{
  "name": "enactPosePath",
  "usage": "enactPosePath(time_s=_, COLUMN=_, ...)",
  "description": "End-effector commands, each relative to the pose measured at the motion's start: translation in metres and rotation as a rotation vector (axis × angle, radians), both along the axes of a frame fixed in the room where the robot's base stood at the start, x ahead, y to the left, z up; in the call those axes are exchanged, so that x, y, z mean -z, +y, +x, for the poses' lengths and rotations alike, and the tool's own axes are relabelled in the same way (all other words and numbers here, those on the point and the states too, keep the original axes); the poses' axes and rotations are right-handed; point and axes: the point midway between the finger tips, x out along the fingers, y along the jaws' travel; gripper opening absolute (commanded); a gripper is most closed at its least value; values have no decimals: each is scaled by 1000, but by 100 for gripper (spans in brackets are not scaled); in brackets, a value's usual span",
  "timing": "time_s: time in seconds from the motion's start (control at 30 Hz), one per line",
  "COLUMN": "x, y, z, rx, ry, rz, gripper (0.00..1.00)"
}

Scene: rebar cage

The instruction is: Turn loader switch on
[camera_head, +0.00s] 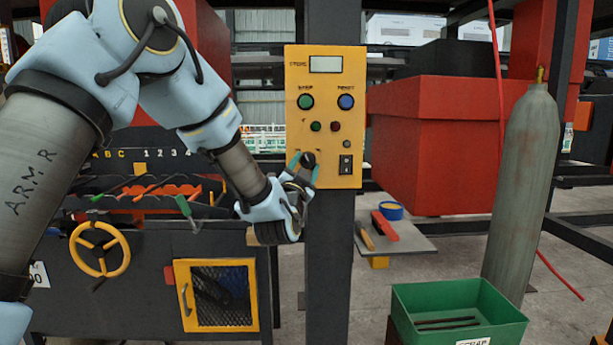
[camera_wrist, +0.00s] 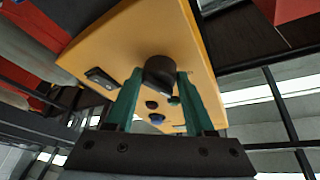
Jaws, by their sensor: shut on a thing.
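A yellow control panel (camera_head: 325,75) is fixed to a dark upright post. At its lower left is a round black knob (camera_head: 309,159), which looks large in the wrist view (camera_wrist: 159,71). My gripper (camera_head: 303,166) comes from the left, its two teal fingers on either side of the knob. In the wrist view my gripper (camera_wrist: 157,88) is shut on the knob, which partly hides the panel behind it. A black rocker switch (camera_head: 345,165) sits at the panel's lower right and shows in the wrist view (camera_wrist: 101,78). The label by the knob is not readable.
The panel also has a small display (camera_head: 326,64), a green button (camera_head: 306,101), a blue button (camera_head: 346,102) and small lamps. A red box (camera_head: 440,145) stands close on the right. Below right are a green bin (camera_head: 455,300) and a gas cylinder (camera_head: 523,190).

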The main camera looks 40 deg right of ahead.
Motion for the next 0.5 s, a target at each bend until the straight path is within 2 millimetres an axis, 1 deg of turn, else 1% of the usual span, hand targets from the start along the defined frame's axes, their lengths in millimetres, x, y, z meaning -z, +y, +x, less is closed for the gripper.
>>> enactPosePath(time_s=0.5, x=-4, y=2, z=1, rx=1, ry=-312, rz=378, gripper=0)
